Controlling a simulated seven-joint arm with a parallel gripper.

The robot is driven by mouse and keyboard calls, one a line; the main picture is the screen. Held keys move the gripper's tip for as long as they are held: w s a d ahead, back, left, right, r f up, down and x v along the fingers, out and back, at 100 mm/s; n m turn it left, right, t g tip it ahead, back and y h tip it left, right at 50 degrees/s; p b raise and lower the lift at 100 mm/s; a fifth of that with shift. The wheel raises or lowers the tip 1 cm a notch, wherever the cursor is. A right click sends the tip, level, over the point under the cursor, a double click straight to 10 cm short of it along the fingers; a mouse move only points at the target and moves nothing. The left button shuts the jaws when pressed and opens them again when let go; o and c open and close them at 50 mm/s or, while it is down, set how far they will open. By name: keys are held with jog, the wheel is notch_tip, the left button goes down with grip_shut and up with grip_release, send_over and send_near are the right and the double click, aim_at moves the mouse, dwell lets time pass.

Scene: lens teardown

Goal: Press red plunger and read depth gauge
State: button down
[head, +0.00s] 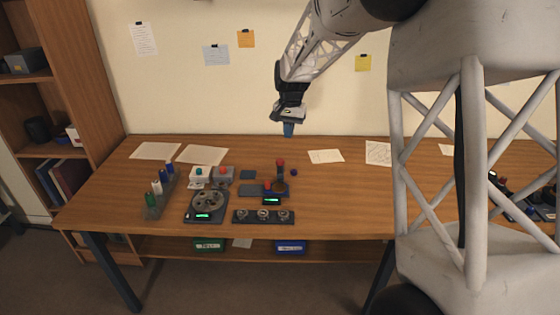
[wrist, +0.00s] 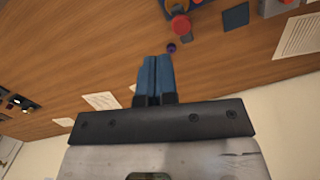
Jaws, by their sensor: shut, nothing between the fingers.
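The red plunger (head: 281,163) stands upright on a small dark gauge stand toward the back of the bench. It also shows in the wrist view as a red round cap (wrist: 181,26) near the top edge. The depth gauge's lit green display (head: 272,200) is in front of the plunger, too small to read. My gripper (head: 288,130) hangs above the back edge of the bench, apart from the plunger. Its blue fingers (wrist: 155,80) are shut together with nothing between them. A small dark purple knob (head: 294,172) lies right of the plunger.
A dial device with a green display (head: 204,208), a rack of coloured bottles (head: 158,192), two button boxes (head: 211,174) and a strip of rings (head: 263,216) stand left and in front. Bench to the right of the plunger (head: 340,200) is mostly clear.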

aim_at(280, 159)
jog(key=shift+w+a+f, duration=0.6)
jog(key=shift+w+f, duration=0.2)
jog(key=shift+w, duration=0.15)
jog(key=shift+w+a+f, duration=0.6)
jog(key=shift+w+f, duration=0.2)
jog(key=shift+w, duration=0.1)
jog(key=shift+f, duration=0.1)
jog(key=shift+s+a+f, duration=0.1)
jog(key=shift+s+f, duration=0.1)
jog(key=shift+f, duration=1.5)
jog(key=shift+s+f, duration=0.15)
jog(key=shift+f, duration=1.5)
jog(key=shift+f, duration=0.15)
